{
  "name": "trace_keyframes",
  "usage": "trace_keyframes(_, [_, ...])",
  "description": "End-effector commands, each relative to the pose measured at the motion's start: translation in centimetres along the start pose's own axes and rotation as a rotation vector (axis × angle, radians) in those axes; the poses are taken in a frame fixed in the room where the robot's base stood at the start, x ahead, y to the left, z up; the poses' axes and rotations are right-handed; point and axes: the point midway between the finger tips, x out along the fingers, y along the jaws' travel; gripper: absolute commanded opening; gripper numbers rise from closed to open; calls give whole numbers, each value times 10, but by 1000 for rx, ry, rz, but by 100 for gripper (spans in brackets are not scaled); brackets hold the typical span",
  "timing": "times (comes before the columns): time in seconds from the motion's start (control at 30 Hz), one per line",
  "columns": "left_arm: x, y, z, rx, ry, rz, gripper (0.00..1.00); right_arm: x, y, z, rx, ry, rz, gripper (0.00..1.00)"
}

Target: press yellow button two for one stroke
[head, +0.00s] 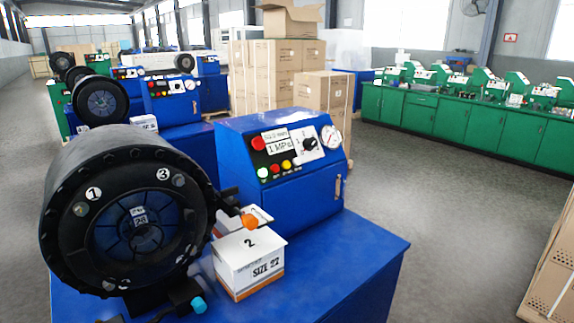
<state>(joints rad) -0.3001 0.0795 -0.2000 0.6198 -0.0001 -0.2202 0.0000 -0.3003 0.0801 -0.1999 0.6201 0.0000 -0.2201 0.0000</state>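A blue crimper cabinet (300,205) stands on the near blue bench, with its sloped control panel facing me. A larger red button (258,143) is at the panel's upper left. Nothing touches or covers the yellow button. A white box (249,268) marked "2" and "SIZE 27" stands below the panel, beside the round black crimper head (128,215).
An orange-tipped black part (249,221) and a cyan-tipped one (198,304) are near the box. The bench's right part (350,270) is bare. More blue crimpers (172,100) stand behind, with cardboard boxes (322,95) and green cabinets (445,115) beyond.

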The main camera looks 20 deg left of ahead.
Motion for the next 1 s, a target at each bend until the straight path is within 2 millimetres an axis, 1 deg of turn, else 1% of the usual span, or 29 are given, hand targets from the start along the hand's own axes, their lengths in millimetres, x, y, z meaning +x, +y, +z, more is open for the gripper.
trace_keyframes(0.13, [0,0,0,0,0,0,44,0,0,0,0,0,0,40])
trace_keyframes(0.17, [0,0,0,0,0,0,32,0,0,0,0,0,0,40])
trace_keyframes(0.2, [0,0,0,0,0,0,16,0,0,0,0,0,0,40])
trace_keyframes(0.23, [0,0,0,0,0,0,4,0,0,0,0,0,0,40])
trace_keyframes(0.27, [0,0,0,0,0,0,0,0,0,0,0,0,0,40])
trace_keyframes(1.0, [0,0,0,0,0,0,0,0,0,0,0,0,0,40])
